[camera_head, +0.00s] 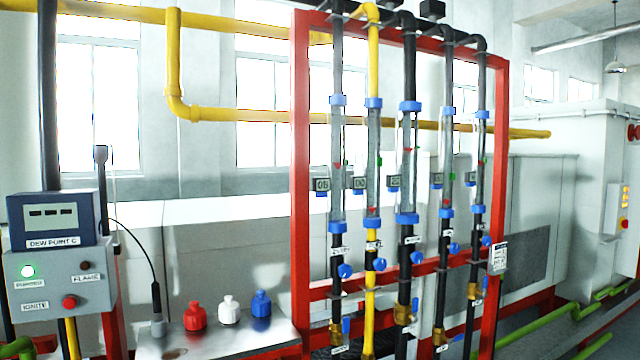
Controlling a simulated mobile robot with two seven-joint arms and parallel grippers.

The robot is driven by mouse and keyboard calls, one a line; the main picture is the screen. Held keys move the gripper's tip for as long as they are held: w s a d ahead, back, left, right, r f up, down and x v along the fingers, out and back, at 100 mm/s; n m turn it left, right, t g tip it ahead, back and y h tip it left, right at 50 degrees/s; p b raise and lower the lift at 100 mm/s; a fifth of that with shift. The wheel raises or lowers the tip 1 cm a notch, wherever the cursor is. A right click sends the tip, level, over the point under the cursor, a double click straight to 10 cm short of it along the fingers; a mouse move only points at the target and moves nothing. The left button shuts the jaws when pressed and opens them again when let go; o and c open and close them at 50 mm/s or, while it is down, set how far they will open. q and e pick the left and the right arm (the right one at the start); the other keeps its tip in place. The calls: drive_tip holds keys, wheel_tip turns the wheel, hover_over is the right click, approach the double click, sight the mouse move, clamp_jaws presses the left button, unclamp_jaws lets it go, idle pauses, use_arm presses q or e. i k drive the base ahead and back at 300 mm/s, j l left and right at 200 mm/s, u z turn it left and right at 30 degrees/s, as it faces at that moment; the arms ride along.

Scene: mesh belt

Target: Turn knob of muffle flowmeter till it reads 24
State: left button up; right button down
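Several upright flowmeters with clear tubes and blue end fittings hang in a red frame (300,180). The leftmost tube (337,150) and the third tube (403,185) sit on black pipes; the second tube (373,150) sits on a yellow pipe. Each has a small digit plate beside it and a blue knob low down: first knob (345,271), second knob (379,264), third knob (417,258), fourth knob (454,248), fifth knob (486,241). The name labels are too small to read, so I cannot tell which is the muffle one. Neither gripper shows.
A control box (60,285) with a dew point display (50,218) stands at the left. A metal table (265,335) carries red (195,316), white (229,310) and blue (261,304) bottles. Brass valves sit low on the pipes. Green pipes run along the floor at right.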

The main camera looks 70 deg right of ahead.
sight(417, 257)
drive_tip(key=z, duration=2.9)
